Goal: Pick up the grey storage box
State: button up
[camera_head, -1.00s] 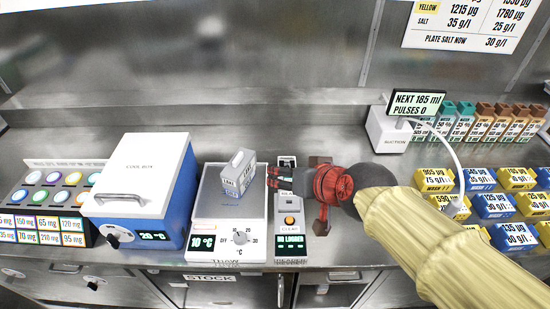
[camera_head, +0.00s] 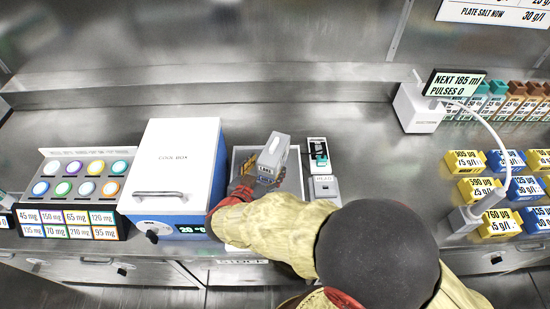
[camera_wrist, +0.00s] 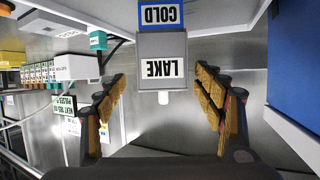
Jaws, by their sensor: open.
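In the wrist view the box (camera_wrist: 175,47) is ahead of me, with labels reading LAKE and COLD. My gripper (camera_head: 262,182) is at the near side of the box in the head view. In the wrist view my gripper (camera_wrist: 162,82) is open, with one finger on each side of the box's line and gaps to both. I cannot tell how far the box reaches between the fingertips. My arm hides the front of the thaw unit.
A white and blue cool box (camera_head: 180,160) stands close on the left. A small logger device (camera_head: 323,186) is close on the right. A suction unit (camera_head: 418,108) and yellow and blue boxes (camera_head: 465,163) stand farther right. Bare counter lies between.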

aim_at(267, 171)
notch_tip(267, 171, down, 2)
jog(key=shift+w+f+b, duration=0.15)
jog(key=shift+b, duration=0.6)
jog(key=shift+b+x, duration=0.45)
jog(key=shift+x, duration=0.75)
jog(key=shift+r+b+x, duration=0.15)
jog(key=shift+b+x, duration=0.6)
jog(key=shift+x, duration=0.6)
jog(key=shift+r+b+x, duration=0.15)
jog(key=shift+b+x, duration=0.55)
jog(key=shift+x, duration=0.65)
jog(key=shift+w+a, duration=0.1)
jog(key=shift+a, duration=0.05)
jog(key=shift+c, duration=1.3)
jog(key=c, duration=1.1)
jog(key=shift+c, duration=0.7)
jog(key=shift+r, duration=0.1)
jog(key=shift+c, duration=0.7)
jog(key=shift+r, duration=0.1)
